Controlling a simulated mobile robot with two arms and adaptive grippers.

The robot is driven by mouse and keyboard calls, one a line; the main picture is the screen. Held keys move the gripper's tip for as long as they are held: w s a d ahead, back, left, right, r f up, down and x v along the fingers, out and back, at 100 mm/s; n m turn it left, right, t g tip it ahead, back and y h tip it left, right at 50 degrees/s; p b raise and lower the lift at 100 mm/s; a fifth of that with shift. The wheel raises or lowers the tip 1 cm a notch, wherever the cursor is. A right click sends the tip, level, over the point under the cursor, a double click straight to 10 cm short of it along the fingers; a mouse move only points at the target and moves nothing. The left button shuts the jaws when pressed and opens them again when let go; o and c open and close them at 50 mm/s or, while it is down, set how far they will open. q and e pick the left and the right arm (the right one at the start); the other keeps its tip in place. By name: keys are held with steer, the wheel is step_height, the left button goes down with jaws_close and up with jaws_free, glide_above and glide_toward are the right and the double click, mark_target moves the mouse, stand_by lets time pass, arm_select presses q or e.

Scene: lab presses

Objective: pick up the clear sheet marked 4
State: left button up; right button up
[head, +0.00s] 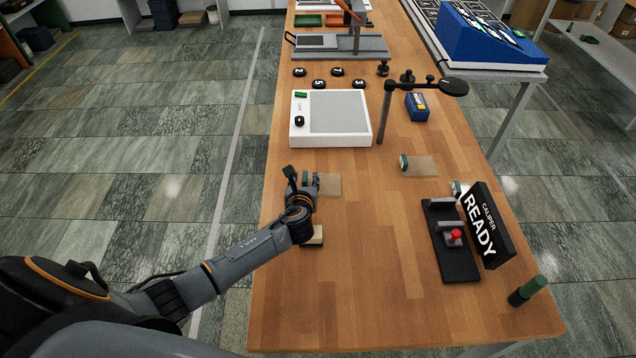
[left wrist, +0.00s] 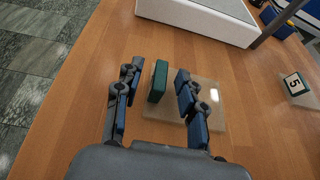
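A clear sheet (left wrist: 208,112) with a dark green tab block (left wrist: 158,82) lies on the wooden table below my left gripper. It also shows in the head view (head: 328,185), partly behind the gripper. Its number is not visible in either view. My left gripper (left wrist: 156,74) is open, with one finger on each side of the tab and visible gaps. In the head view my left gripper (head: 306,182) is over the sheet's left part. Another clear sheet (head: 422,167) lies to the right; its tab (left wrist: 294,84) is marked 5. My right gripper is not in view.
A white press or scale (head: 300,134) stands beyond the sheet. A black post lamp (head: 384,115) and blue box (head: 417,107) stand to its right. The READY sign (head: 484,225) and a black fixture (head: 455,262) are at right. A pale block (head: 314,238) lies near my arm.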

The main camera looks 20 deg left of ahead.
arm_select(q)
jaws_close()
steer(key=shift+r, duration=0.2)
